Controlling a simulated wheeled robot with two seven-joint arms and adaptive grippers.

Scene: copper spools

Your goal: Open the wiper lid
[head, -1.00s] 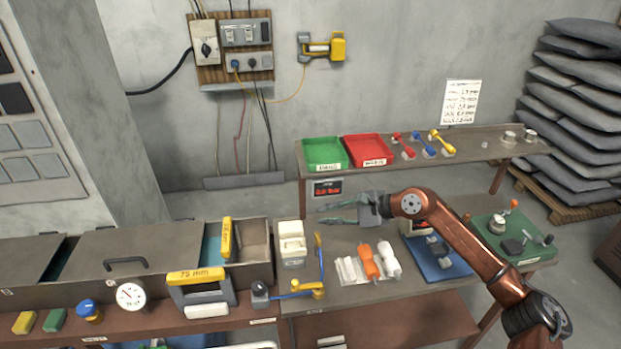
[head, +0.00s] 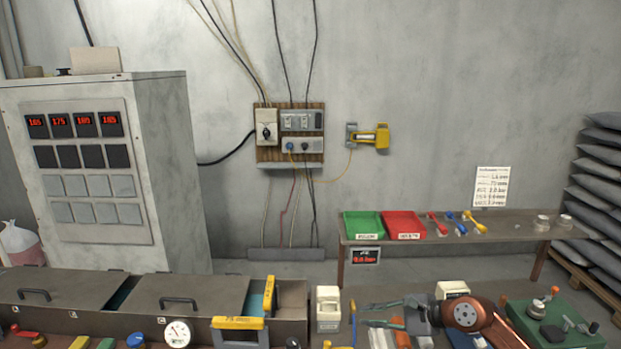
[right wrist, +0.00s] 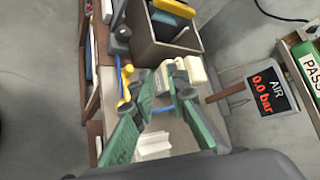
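A cream box with a lid-like top (head: 327,308) stands on the bench right of the grey bins. I take it to be the wiper, but no label shows. Its top looks closed. My right gripper (head: 368,315) reaches in from the right at the bottom of the head view, its green fingers pointing left toward this box, apart from it in that view. In the right wrist view the fingers (right wrist: 163,90) are spread, with pale parts of a cream object (right wrist: 192,72) beyond and partly behind them. Nothing is held. My left gripper is not in view.
A second cream box (head: 452,289) is beside my right arm. A green board (head: 560,320) lies right. The back shelf holds green (head: 364,225) and red (head: 404,225) trays.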

